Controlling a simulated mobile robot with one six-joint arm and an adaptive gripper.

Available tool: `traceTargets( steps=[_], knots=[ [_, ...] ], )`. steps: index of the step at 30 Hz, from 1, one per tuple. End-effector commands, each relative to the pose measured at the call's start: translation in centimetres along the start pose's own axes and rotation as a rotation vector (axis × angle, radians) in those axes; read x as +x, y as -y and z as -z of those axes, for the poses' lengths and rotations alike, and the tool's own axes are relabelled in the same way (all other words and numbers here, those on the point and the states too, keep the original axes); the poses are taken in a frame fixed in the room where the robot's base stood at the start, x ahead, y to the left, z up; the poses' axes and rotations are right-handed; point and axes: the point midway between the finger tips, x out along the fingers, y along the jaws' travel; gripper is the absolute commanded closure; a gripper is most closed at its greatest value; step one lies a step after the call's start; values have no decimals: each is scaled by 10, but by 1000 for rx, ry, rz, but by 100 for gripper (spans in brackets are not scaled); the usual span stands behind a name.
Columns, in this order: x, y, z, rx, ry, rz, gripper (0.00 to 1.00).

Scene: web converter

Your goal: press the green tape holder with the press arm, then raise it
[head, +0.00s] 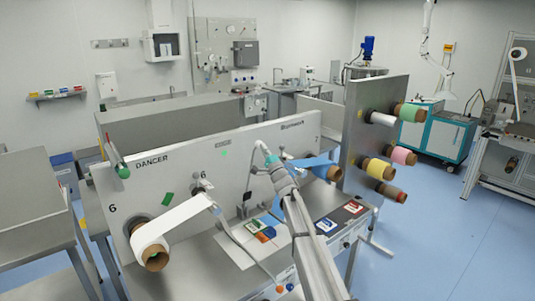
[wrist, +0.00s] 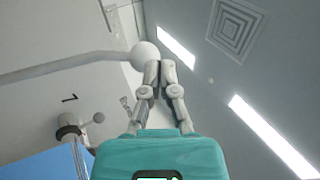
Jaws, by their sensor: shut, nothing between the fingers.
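In the wrist view my gripper (wrist: 158,66) points up with its two fingers together. The fingertips are close to a white ball (wrist: 145,54) at the end of a grey rod (wrist: 65,67), which looks like the press arm. I cannot tell whether they touch. In the head view my arm reaches the front of the white panel, where the fingers are too small to make out. A green cylinder (head: 122,171) stands at the panel's left end, and a small green piece (head: 167,199) is on its face. I cannot tell which is the tape holder.
A white roll (head: 152,257) sticks out from the panel (head: 200,165) marked DANCER, and a blue web (head: 310,162) runs at its right. The blue floor (head: 440,240) is clear at the right.

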Motion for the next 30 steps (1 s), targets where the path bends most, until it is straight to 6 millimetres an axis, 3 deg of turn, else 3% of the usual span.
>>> traceTargets(
  steps=[1, 6, 15, 21, 30],
  knots=[
    [18, 0, 0, 0, 1, -1, 100],
    [56, -8, -5, 1, 1, 0, 100],
    [104, -25, -12, 1, 1, 0, 100],
    [117, -31, -15, 1, 1, -1, 100],
    [119, -32, -16, 0, 2, -3, 100]
  ],
)
